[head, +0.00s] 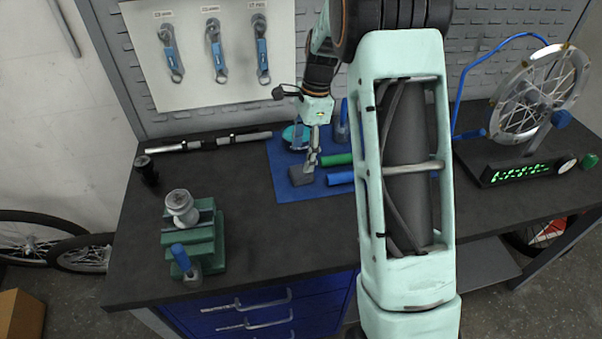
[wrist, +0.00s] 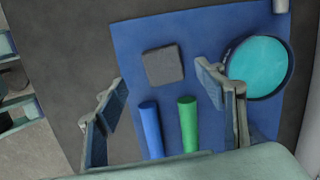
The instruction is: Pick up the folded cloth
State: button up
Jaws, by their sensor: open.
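The folded cloth (wrist: 163,65) is a small dark grey square lying flat on a blue mat (wrist: 130,45). In the head view the cloth (head: 300,177) is near the left edge of the mat (head: 290,193), partly hidden by my gripper (head: 312,160). In the wrist view my gripper (wrist: 160,95) is open and empty above the mat, with its two fingers wide apart. The cloth lies beyond the fingertips in that view, roughly between their lines, and looks untouched.
On the mat are a blue cylinder (wrist: 151,130), a green cylinder (wrist: 188,124) and a round teal dish (wrist: 258,66). A green vise-like block (head: 190,245) stands at the bench's left. A wheel stand (head: 530,165) is at the right. The bench front-centre (head: 270,235) is clear.

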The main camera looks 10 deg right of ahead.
aim_at(301, 171)
jog(key=f, duration=0.6)
jog(key=shift+w+a+f+p, duration=0.15)
jog(key=shift+a+f+p, duration=0.05)
jog(key=shift+f+p, duration=0.15)
jog(key=c, duration=1.2)
jog(key=shift+o, duration=0.2)
jog(key=shift+r, duration=0.15)
